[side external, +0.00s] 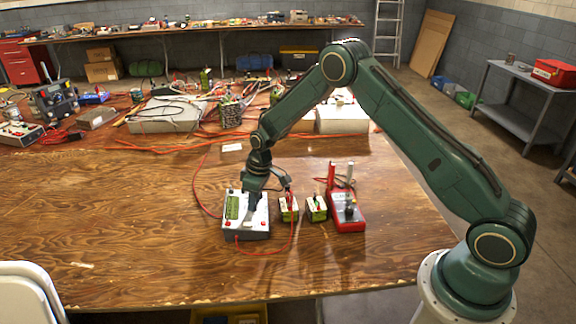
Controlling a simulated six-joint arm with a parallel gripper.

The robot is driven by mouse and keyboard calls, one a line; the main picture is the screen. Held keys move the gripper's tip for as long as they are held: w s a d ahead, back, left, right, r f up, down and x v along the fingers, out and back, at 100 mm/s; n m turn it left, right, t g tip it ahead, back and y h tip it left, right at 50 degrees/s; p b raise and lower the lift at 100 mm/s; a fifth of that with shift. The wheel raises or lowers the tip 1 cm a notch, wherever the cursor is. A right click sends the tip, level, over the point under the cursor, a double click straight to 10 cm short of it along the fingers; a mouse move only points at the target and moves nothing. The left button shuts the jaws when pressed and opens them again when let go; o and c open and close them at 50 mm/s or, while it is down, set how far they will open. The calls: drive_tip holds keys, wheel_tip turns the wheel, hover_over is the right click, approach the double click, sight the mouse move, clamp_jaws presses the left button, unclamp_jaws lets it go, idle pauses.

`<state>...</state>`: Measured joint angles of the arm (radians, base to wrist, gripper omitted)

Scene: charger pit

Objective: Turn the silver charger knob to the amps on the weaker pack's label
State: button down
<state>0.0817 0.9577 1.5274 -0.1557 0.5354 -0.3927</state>
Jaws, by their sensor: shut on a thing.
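The charger (244,232) is a white and grey box with a green display (232,207) and red terminals, near the middle of the wooden table. My gripper (254,206) points down onto the right part of its top face and is shut on the silver knob there. The fingers hide the knob, so its pointer and scale cannot be read. Two small green and pale packs, a left pack (288,210) and a right pack (316,209), stand right of the charger. Their labels are too small to read. A red lead runs from the charger to the left pack.
A red meter (345,213) with a dark dial stands right of the packs, with red and pale upright probes behind it. Red cable loops around the charger's left side. Cluttered gear and a wire basket (231,116) lie farther back.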

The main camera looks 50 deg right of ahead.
sight(263, 209)
drive_tip(key=shift+m, duration=1.1)
drive_tip(key=c, duration=1.3)
unclamp_jaws()
wheel_tip(263, 209, up, 14)
drive_tip(key=s+d, duration=0.1)
drive_tip(key=shift+s+d+f, duration=0.2)
drive_tip(key=shift+s+d, duration=0.2)
